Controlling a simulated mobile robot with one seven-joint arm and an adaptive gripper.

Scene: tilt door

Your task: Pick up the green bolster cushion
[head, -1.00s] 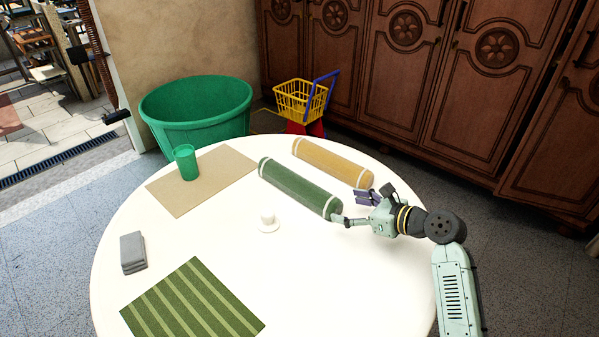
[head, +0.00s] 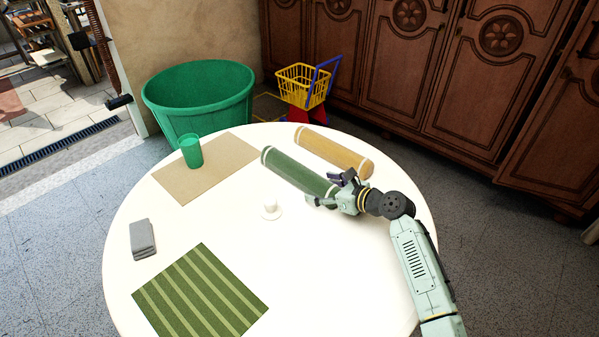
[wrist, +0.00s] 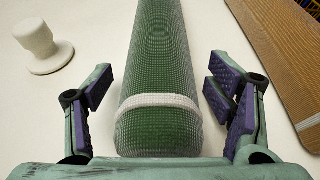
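The green bolster cushion (head: 298,172) lies on the white round table, with a white band near each end. In the wrist view the cushion (wrist: 158,70) runs away from me, and its near end with the white band sits between my fingers. My gripper (head: 328,190) is at the cushion's near right end. In the wrist view my gripper (wrist: 160,95) is open, with one finger on each side of the cushion and a gap showing on both sides. In the head view my gripper hides the cushion's near end.
A yellow bolster (head: 335,150) lies close beside the green one, at right in the wrist view. A small white knobbed object (head: 270,208) stands left of the cushion. A green cup (head: 191,152), striped mat (head: 200,292) and grey cloth (head: 142,240) are farther left on the table (head: 300,265).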

